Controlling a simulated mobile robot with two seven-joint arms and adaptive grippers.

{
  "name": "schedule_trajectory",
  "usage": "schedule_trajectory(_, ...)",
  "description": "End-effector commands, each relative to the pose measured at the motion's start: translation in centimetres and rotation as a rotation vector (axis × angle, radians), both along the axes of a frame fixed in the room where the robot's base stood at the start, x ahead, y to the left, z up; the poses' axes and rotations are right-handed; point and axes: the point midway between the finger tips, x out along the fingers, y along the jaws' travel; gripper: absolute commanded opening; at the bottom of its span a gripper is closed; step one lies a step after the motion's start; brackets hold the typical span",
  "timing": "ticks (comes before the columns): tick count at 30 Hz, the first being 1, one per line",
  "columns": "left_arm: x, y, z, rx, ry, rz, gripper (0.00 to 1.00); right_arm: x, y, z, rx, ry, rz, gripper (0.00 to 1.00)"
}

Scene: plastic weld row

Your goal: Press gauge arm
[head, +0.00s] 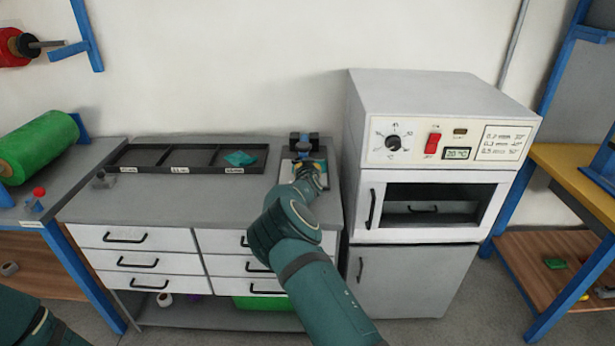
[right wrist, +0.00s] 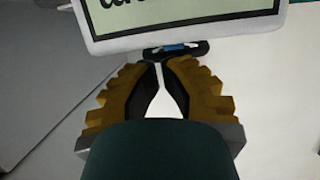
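The gauge (head: 304,139) stands at the right end of the grey bench, a small dark and blue device against the wall. My right arm reaches over the bench, and its gripper (head: 308,166) is right in front of the gauge, hiding much of it. In the right wrist view, the right gripper (right wrist: 165,65) has its yellow-brown fingers drawn together at the tips, with nothing seen between them. A pale display panel (right wrist: 185,18) with dark lettering and a small dark part with blue (right wrist: 178,48) lie just beyond the tips. I cannot tell whether they touch. My left gripper is out of view.
A black divided tray (head: 190,158) with a teal piece (head: 240,158) lies at the back of the bench (head: 170,205). A white oven (head: 435,150) stands close on the right. A green roll (head: 40,147) is at the left. The bench's front middle is clear.

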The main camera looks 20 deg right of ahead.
Motion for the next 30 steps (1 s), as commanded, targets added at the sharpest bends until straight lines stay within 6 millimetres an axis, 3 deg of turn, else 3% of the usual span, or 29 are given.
schedule_trajectory(18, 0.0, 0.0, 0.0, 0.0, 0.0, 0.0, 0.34, -7.1, 3.0, 2.3, 0.001, -0.001, 0.001, 0.0)
schedule_trajectory(30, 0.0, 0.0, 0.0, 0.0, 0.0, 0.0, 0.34, -7.8, 3.3, 2.5, 0.0, -0.002, 0.0, 0.0)
